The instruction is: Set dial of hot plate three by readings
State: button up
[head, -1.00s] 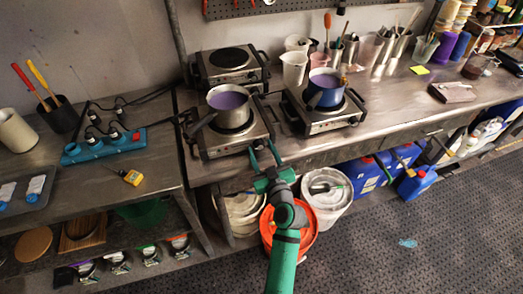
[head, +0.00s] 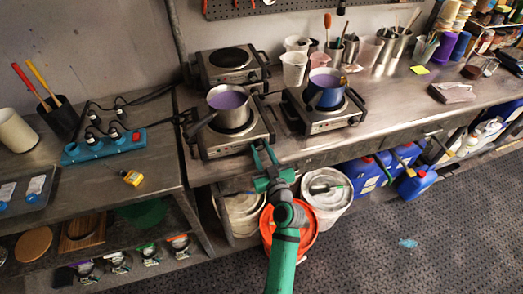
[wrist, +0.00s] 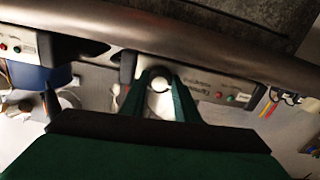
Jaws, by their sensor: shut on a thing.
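The front left hot plate (head: 232,140) bears a steel pot (head: 228,104) of purple liquid. My gripper (head: 264,148) is at its front panel. In the wrist view the fingers (wrist: 162,80) are shut on a pale round dial (wrist: 160,77) on that plate's front panel (wrist: 215,90). Another hot plate (head: 318,122) to the right bears a blue pot (head: 325,91). A third hot plate (head: 231,66) stands behind, empty. I cannot tell which number each plate has. A yellow meter (head: 132,178) lies on the left table; its reading is too small to read.
The steel bench edge (wrist: 160,32) runs close to my gripper. Below it stand an orange bucket (head: 268,240), white lidded buckets (head: 327,192) and blue canisters (head: 365,175). A blue power strip (head: 104,146) with plugs lies on the left table. The dark floor is open at right.

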jog(key=m, duration=0.6)
jog(key=shift+m, duration=0.4)
jog(key=m, duration=0.6)
dwell(0.4)
jog(key=o, duration=1)
jog(key=shift+o, duration=0.2)
